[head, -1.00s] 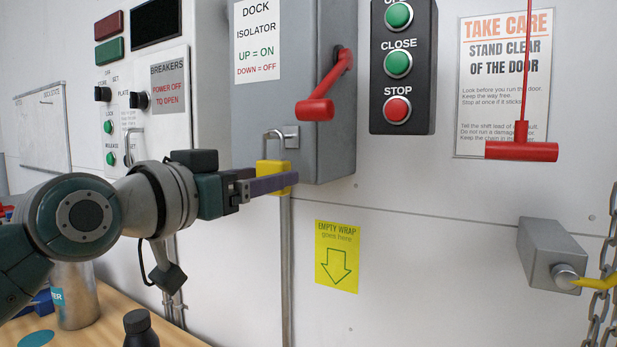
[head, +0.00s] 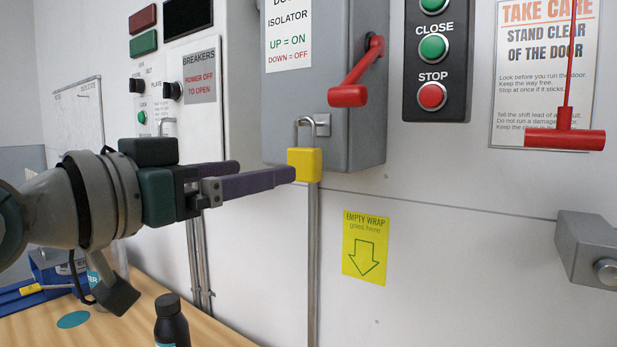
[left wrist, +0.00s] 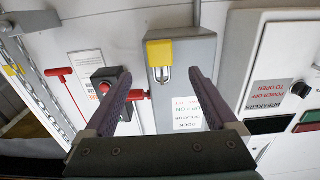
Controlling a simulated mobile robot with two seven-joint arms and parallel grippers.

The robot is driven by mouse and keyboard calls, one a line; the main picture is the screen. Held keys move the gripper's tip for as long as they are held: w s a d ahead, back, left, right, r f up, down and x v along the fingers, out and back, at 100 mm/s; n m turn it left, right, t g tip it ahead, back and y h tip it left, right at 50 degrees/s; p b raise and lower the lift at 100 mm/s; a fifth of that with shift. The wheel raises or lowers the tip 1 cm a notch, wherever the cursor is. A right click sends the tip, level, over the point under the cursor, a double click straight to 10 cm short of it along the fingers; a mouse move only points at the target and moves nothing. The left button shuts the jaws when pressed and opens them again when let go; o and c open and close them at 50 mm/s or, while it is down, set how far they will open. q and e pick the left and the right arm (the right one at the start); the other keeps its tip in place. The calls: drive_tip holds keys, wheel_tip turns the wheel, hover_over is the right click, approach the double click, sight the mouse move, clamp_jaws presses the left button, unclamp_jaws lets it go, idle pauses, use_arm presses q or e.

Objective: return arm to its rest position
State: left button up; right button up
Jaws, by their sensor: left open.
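My left gripper (head: 264,171) is open, its two purple fingers pointing right toward the yellow padlock (head: 305,164). The near fingertip shows just left of the padlock in the head view; the jaws hold nothing. The padlock hangs by its shackle from the grey dock isolator box (head: 345,140). In the left wrist view the padlock (left wrist: 160,54) lies beyond the spread fingers (left wrist: 160,74), with a gap between them. The isolator's red handle (head: 348,95) points down to the left. My right gripper is not in view.
The breaker panel (head: 200,130) is behind my left gripper. A red pull handle (head: 564,139) hangs at right, above a grey wall box (head: 588,245).

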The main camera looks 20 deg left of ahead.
use_arm(q)
drive_tip(key=s+f+g+y+p, duration=0.25)
drive_tip(key=s+f+g, duration=0.45)
drive_tip(key=s+f, duration=0.65)
drive_tip(key=s+f+n+g+y, duration=0.25)
drive_tip(key=s+f+g, duration=0.45)
drive_tip(key=s, duration=0.6)
wheel_tip(320, 180, up, 37)
drive_tip(key=a+y+p, duration=0.1)
drive_tip(key=p, duration=3.7)
drive_tip(key=shift+s+a+f+t, duration=0.15)
drive_tip(key=shift+s+t, duration=0.15)
drive_tip(key=shift+s, duration=0.1)
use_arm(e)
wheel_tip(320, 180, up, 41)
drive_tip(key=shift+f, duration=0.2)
use_arm(q)
drive_tip(key=shift+f+m, duration=0.1)
drive_tip(key=shift+m, duration=0.15)
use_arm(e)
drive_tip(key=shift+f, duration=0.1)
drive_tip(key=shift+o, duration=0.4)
